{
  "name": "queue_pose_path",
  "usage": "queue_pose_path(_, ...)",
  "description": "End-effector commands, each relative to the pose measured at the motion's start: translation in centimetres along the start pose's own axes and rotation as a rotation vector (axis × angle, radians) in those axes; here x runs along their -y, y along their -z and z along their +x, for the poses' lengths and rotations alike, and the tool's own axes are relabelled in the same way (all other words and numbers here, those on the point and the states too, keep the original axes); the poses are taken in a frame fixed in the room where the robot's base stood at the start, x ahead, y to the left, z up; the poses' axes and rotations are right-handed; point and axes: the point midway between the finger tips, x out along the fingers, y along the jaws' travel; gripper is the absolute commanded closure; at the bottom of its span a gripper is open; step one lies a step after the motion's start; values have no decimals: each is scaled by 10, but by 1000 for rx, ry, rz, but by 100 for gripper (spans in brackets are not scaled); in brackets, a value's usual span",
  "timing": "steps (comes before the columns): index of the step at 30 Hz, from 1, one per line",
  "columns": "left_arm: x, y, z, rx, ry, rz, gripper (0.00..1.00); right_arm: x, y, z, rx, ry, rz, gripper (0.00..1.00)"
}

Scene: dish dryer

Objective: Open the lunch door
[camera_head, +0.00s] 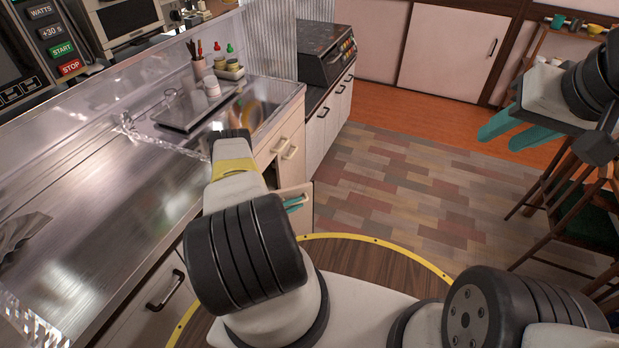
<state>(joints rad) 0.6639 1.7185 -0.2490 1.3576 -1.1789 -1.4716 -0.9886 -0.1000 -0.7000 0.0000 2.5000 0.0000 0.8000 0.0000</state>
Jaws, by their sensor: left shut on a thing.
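A cream cabinet door (305,214) under the sink counter stands ajar, with a dark gap beside it. My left gripper (294,203) is at this door, mostly hidden behind my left forearm. Only its teal fingertips show, and it is shut on the door; whether on its handle or its edge I cannot tell. My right gripper (515,131) is in the air at the upper right, with its teal fingers apart and nothing between them.
The steel counter (90,215) with the sink runs along the left. Other closed cabinet doors (289,147) adjoin the ajar one. A stool (575,215) stands at the right. The tiled floor (400,185) in the middle is clear.

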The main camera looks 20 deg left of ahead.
Motion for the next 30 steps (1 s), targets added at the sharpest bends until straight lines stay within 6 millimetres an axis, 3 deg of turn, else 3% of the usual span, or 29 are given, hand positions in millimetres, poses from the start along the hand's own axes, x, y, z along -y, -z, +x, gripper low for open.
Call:
queue_pose_path(1, 0, -1, 0, 2, 0, 0, 84, 0, 0, 0, 0, 0, 0, 64)
queue_pose_path(4, 0, -1, 0, 2, 0, 0, 65, 0, 0, 0, 0, 0, 0, 64)
queue_pose_path(16, 4, 2, -1, 1, 0, 0, 65, 0, 0, 0, 0, 0, 0, 64)
queue_pose_path(22, 32, 19, -8, 1, 1, 1, 65, 0, 0, 0, 0, 0, 0, 64)
queue_pose_path(30, -4, 67, -43, 3, 1, -6, 65, 0, 0, 0, 0, 0, 0, 64)
